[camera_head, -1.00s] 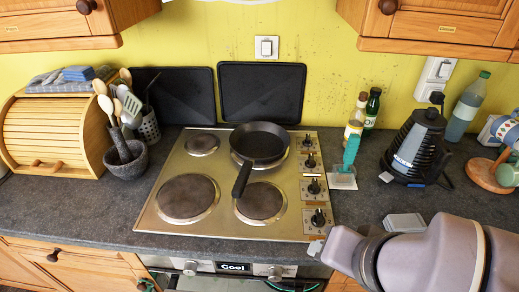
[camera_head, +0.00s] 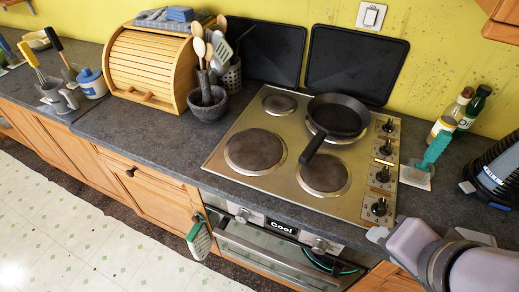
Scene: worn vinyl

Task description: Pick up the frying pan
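The black frying pan (camera_head: 338,116) sits on the back right burner of the steel stovetop (camera_head: 232,160). Its handle (camera_head: 313,145) points toward the front left, above the edge of the front right burner. My arm comes in from the lower right corner, and my gripper (camera_head: 378,235) shows small at its end, near the stove's front right corner. It is apart from the pan, in front of and to the right of it. Whether its fingers are open or shut does not show.
Control knobs (camera_head: 380,207) line the stove's right side. A teal brush (camera_head: 436,150), bottles (camera_head: 450,118) and a dark kettle (camera_head: 497,170) stand to the right. A mortar with utensils (camera_head: 208,104) and a bread box (camera_head: 152,66) stand left. Black trays (camera_head: 356,62) lean behind.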

